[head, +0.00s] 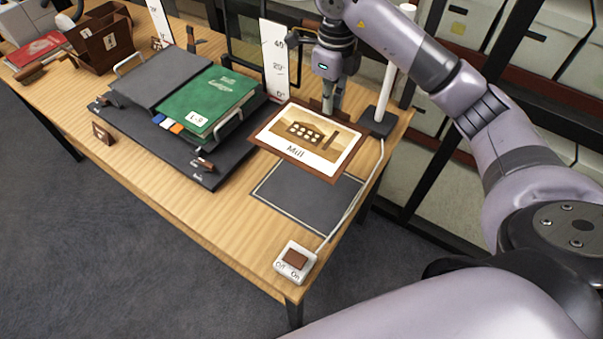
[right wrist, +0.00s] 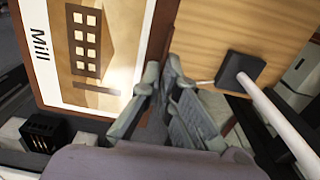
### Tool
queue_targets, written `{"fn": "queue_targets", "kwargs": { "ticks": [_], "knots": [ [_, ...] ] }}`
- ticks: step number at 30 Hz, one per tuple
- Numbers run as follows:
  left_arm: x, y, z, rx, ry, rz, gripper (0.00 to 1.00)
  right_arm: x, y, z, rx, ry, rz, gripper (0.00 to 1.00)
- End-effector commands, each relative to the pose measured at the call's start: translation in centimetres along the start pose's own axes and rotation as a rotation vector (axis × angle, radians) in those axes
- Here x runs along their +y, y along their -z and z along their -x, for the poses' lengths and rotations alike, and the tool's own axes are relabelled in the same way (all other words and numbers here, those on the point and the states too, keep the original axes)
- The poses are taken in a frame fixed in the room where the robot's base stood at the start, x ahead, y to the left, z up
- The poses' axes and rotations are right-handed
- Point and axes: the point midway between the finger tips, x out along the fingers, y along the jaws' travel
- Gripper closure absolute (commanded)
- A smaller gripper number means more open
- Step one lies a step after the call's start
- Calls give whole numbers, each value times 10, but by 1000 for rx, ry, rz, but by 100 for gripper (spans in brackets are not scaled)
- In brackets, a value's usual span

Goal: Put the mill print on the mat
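The mill print (head: 307,137) is a brown-framed card with a factory picture and the word "Mill". It also fills the upper left of the right wrist view (right wrist: 88,50). My right gripper (head: 329,108) points down at the print's far edge, its fingers closed on that edge. The contact is partly hidden. The print appears held above the table and overlaps the far part of the mat in the head view. The mat (head: 305,195) is a dark grey rectangle with a pale outline near the table's right end. My left gripper is not in view.
A green book (head: 208,100) lies on a dark cradle board (head: 150,145) left of the print. A white post (head: 386,85) on a black base stands right of it. A white switch box (head: 295,262) with a cable sits by the front edge. Shelved boxes stand behind.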

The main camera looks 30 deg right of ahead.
Motion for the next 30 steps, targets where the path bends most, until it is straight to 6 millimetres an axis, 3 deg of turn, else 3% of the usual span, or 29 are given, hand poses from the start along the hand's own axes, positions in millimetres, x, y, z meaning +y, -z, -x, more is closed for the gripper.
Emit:
{"fn": "queue_targets", "kwargs": {
  "ticks": [7, 16, 30],
  "knots": [
    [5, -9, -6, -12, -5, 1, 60, 2, 1, -58, 6, -9, 1, 100],
    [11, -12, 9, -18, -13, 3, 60, 0, 1, -129, 4, -5, 0, 100],
    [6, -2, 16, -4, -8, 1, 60, 0, 1, -182, 4, -4, 0, 100]
  ]
}}
